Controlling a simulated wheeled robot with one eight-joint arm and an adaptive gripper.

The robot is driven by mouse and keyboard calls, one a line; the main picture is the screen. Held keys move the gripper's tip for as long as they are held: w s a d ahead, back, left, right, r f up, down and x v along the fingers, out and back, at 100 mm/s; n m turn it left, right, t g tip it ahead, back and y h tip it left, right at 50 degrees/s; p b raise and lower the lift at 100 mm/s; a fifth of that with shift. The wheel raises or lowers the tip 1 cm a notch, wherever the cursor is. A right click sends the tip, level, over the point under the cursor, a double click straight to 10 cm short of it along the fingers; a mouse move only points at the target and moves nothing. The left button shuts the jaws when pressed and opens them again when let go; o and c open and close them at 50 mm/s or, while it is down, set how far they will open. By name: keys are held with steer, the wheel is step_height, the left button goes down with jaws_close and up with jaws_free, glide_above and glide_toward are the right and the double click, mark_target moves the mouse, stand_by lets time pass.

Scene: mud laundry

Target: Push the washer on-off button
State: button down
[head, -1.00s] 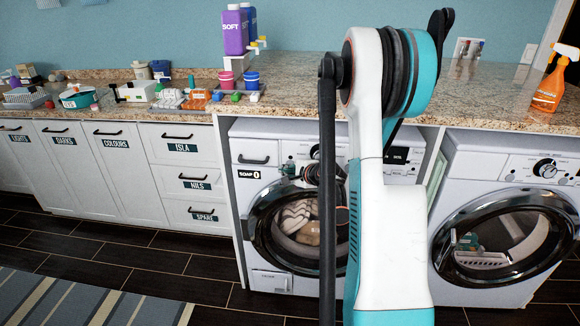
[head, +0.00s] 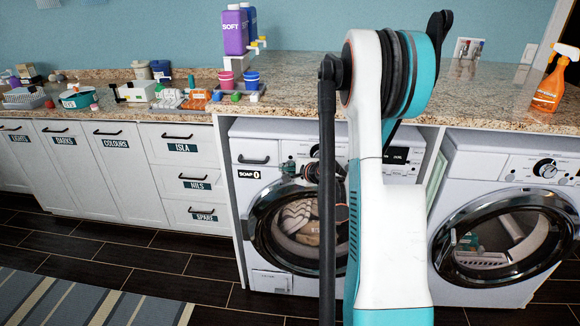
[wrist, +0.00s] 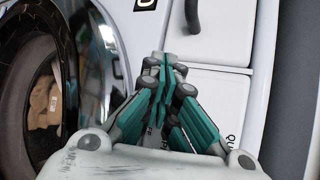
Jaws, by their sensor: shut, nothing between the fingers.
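The washer (head: 245,216) stands under the counter at centre, a white front-loader with a round dark-rimmed door and laundry behind the glass. Its dark display (head: 398,155) shows right of my arm. My arm covers much of the control panel, and I cannot make out the on-off button. My gripper shows small and dark in front of the panel and the door's upper rim in the head view. In the wrist view my gripper (wrist: 164,68) is shut and empty, fingertips close to the white front, beside the door rim (wrist: 95,60). I cannot tell whether it touches.
A second front-loader (head: 462,175) with a knob stands at right. White drawers and cupboards (head: 110,180) line the left. Bottles, cups and small items stand on the granite counter (head: 300,90), with an orange spray bottle (head: 548,88) at right. The dark floor (head: 200,265) in front is clear beside a striped rug (head: 80,300).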

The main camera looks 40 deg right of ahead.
steer(key=shift+a, duration=0.1)
stand_by(0.7)
steer(key=shift+s+a, duration=0.3)
steer(key=shift+s+a, duration=1.95)
steer(key=shift+a, duration=0.3)
